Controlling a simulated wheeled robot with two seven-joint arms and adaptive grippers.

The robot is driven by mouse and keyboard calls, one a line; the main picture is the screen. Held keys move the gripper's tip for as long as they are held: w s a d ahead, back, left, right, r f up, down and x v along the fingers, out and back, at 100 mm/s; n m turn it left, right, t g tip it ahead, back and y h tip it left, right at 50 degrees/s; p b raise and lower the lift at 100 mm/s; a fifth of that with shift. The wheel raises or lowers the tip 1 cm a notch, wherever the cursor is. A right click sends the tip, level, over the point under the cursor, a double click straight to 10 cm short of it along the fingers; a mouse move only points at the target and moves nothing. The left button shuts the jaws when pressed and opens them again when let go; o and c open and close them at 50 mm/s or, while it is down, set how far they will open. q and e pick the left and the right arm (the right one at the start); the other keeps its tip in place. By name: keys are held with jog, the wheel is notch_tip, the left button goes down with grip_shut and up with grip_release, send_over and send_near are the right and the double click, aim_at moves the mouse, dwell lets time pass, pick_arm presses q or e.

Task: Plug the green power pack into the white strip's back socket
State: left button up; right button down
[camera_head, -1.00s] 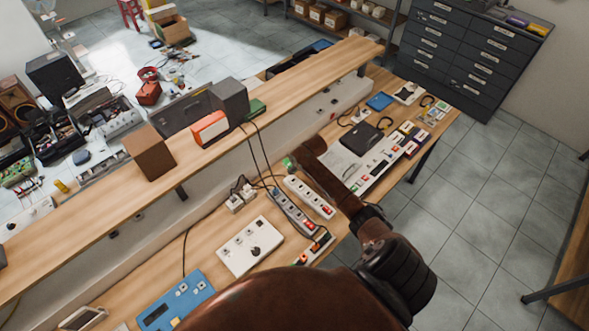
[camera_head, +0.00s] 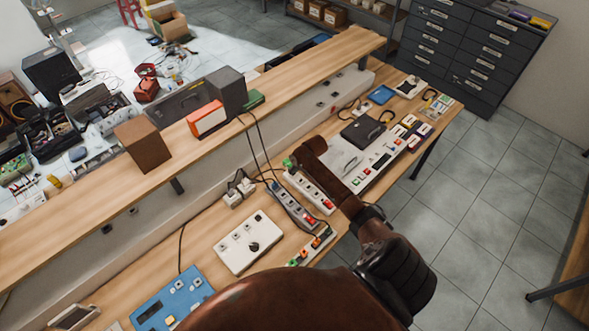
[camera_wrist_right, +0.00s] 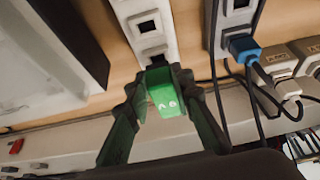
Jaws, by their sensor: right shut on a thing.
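The green power pack (camera_wrist_right: 166,98) is a small block with a white mark on its face. My right gripper (camera_wrist_right: 160,88) is shut on it, one finger on each side. In the right wrist view the pack is at the back end of the white strip (camera_wrist_right: 141,8), by its last socket. I cannot tell whether it is seated or just above. In the head view the white strip (camera_head: 312,193) lies on the bench. The pack (camera_head: 288,163) shows as a green spot beside my right gripper (camera_head: 293,157), at the strip's back end. My left gripper is not in view.
A grey strip (camera_head: 290,205) with cables lies left of the white strip; a blue plug (camera_wrist_right: 243,47) sits in it. White adapters (camera_head: 239,190) are behind it. A long white panel (camera_head: 378,165) lies to the right. A raised shelf (camera_head: 215,125) runs along the back.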

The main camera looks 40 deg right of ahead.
dwell(0.4)
jog(key=shift+s+p, duration=0.1)
jog(key=shift+p, duration=0.35)
dwell(0.3)
jog(key=shift+f+b, duration=0.3)
jog(key=shift+f, duration=0.5)
dwell(1.1)
jog(key=shift+f+p, duration=0.2)
jog(key=shift+p, duration=0.45)
dwell(3.0)
jog(key=c, duration=1.6)
grip_release()
